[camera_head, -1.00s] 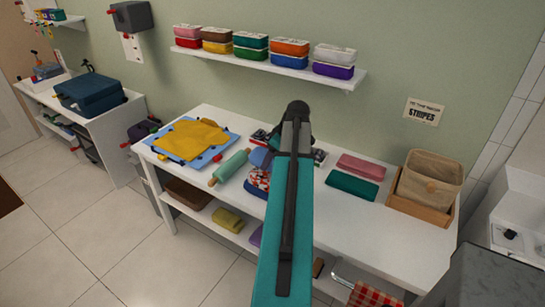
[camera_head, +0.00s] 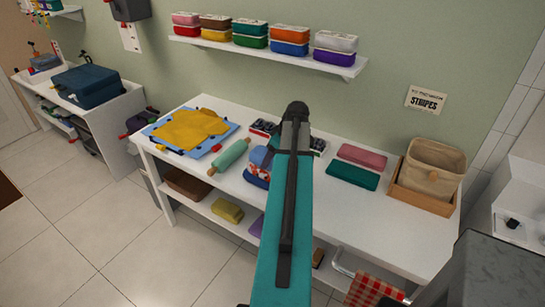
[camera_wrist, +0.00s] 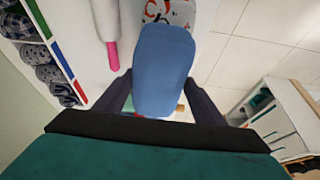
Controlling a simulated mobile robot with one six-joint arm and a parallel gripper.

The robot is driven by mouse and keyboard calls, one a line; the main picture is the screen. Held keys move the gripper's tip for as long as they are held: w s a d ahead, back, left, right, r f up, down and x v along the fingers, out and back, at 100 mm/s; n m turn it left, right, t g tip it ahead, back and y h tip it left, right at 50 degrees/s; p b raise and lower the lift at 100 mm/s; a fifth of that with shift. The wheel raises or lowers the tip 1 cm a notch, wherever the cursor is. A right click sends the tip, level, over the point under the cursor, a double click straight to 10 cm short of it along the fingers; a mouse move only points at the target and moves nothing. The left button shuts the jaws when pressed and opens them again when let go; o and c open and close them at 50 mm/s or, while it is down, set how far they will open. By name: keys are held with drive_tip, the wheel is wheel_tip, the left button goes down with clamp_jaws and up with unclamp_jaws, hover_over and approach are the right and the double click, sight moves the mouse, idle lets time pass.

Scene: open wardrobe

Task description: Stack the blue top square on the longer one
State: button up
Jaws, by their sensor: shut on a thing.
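A plain blue folded square (camera_wrist: 163,65) is between the two dark fingers of my gripper (camera_wrist: 158,92) in the wrist view, and the gripper is shut on it. A white folded cloth with a red and blue pattern (camera_wrist: 168,11) shows just beyond the blue square. In the head view the blue square (camera_head: 261,156) and the patterned cloth (camera_head: 259,169) show just left of my arm, beside the rolling pin. My arm hides part of both, and the fingertips are hidden there. I cannot tell whether the blue square touches the patterned cloth.
A teal rolling pin (camera_head: 230,157) and a yellow cloth on a blue board (camera_head: 190,130) lie to the left. Pink (camera_head: 362,157) and green (camera_head: 353,175) folded cloths lie to the right, before a beige basket (camera_head: 432,170). The white tabletop (camera_head: 375,220) is clear at front right.

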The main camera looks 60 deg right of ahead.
drive_tip(key=shift+f, duration=0.4)
idle(0.6)
drive_tip(key=o, duration=0.9)
drive_tip(key=shift+c, duration=0.4)
drive_tip(key=shift+c, duration=0.2)
drive_tip(key=shift+r+p, duration=1.9)
drive_tip(key=shift+r, duration=2.65)
